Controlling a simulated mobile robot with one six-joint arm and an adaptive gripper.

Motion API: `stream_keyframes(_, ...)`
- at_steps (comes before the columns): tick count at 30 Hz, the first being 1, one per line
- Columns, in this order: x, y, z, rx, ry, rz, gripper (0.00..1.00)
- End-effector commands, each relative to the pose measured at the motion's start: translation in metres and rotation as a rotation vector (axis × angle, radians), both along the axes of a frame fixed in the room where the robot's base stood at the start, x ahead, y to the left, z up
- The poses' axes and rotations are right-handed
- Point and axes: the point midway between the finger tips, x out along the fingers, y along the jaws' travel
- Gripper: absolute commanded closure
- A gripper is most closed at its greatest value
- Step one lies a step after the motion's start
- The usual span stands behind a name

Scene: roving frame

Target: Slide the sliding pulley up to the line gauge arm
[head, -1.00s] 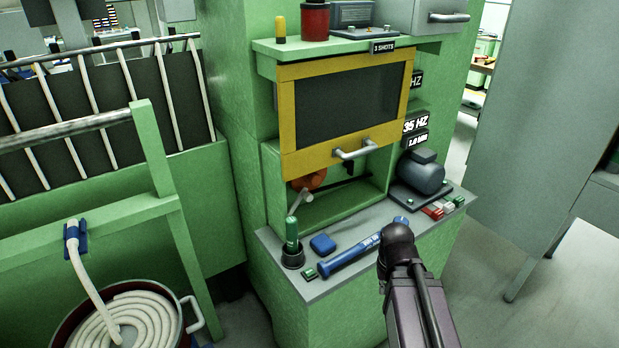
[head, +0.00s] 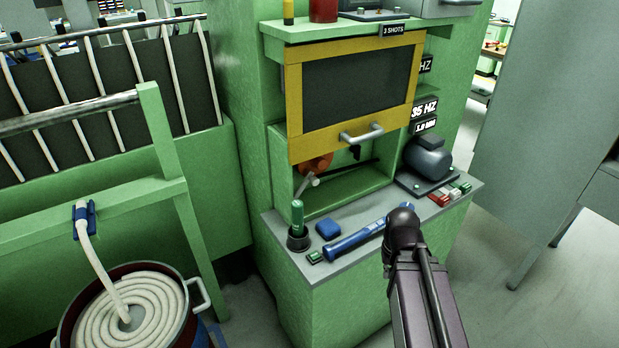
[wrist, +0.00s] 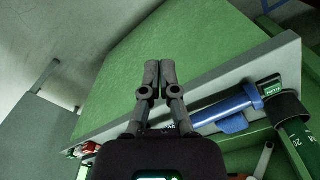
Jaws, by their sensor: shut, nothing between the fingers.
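My gripper (wrist: 160,72) shows in the wrist view with its two fingers together, shut and empty. It is over the green cabinet front, beside the grey counter edge, apart from the blue torch-like tool. In the head view my arm ends over the counter's front right, and the fingers cannot be made out. I cannot surely identify the sliding pulley or the line gauge arm. An orange round part (head: 316,163) with a pale rod sits in the open bay below the yellow-framed door, partly hidden by it. A small dark part (head: 355,152) hangs below the door handle.
The yellow-framed door (head: 293,108) has a grey handle (head: 362,134). On the counter (head: 290,262) are the blue torch-like tool (head: 355,241), a blue block (head: 328,229), a green marker in a cup (head: 298,215) and a motor (head: 428,157). A rope can (head: 190,318) stands at lower left.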

Motion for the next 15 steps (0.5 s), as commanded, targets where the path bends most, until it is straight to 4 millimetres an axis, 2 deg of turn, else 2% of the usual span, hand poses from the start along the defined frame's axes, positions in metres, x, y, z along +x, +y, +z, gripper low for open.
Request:
stream_keyframes(1,0.0,0.0,0.0,0.001,0.0,0.001,0.82)
stream_keyframes(6,0.006,0.006,-0.003,0.03,-0.019,0.028,0.32)
stream_keyframes(8,0.011,0.011,-0.005,0.056,-0.035,0.055,0.14)
stream_keyframes(9,0.016,0.015,-0.006,0.077,-0.051,0.077,0.09)
stream_keyframes(15,0.05,0.049,-0.012,0.24,-0.19,0.239,0.09)
